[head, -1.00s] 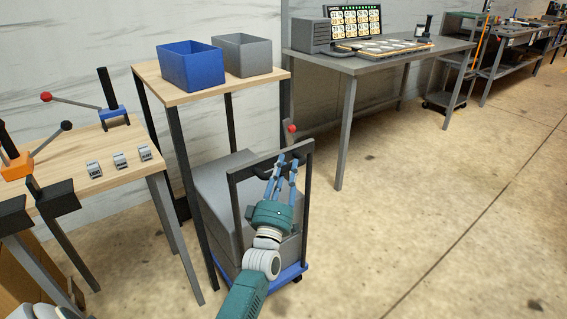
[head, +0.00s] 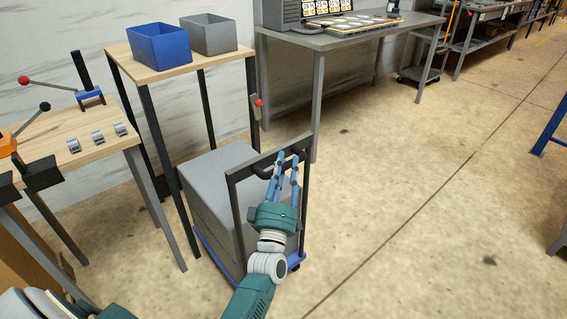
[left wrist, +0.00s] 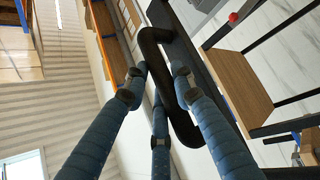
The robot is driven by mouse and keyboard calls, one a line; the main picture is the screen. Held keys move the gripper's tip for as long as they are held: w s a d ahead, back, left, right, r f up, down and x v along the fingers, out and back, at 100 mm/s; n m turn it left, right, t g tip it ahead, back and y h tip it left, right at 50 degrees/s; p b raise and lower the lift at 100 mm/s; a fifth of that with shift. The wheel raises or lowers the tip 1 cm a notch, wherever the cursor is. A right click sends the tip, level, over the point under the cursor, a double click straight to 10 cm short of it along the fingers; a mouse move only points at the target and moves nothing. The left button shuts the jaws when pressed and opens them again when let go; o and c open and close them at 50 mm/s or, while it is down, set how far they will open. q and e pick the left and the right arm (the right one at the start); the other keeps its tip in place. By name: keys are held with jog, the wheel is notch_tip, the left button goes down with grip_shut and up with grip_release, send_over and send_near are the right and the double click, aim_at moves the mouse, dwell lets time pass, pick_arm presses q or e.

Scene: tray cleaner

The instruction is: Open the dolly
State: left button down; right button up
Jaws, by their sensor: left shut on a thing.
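The dolly has a blue base (head: 213,255), a large grey box (head: 205,190) on it and an upright black frame handle (head: 235,205). It stands partly beneath and in front of the tall wooden-topped stand. My left gripper (head: 283,165) is shut on the black handle near its top bar. In the left wrist view, the dark bent handle bar (left wrist: 172,85) runs between my left gripper's fingers (left wrist: 158,100). My left arm and the handle hide part of the box's near face. My right gripper is not in view.
The stand (head: 127,58) holds a blue bin (head: 160,45) and a grey bin (head: 210,36); a red knob (head: 258,103) shows by its leg. A workbench (head: 45,160) is at left, a grey table (head: 340,38) behind.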

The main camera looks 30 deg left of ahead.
pick_arm(q)
jog(key=shift+f, duration=0.15)
jog(key=c, duration=1.4)
grip_release()
jog(key=v, duration=1.2)
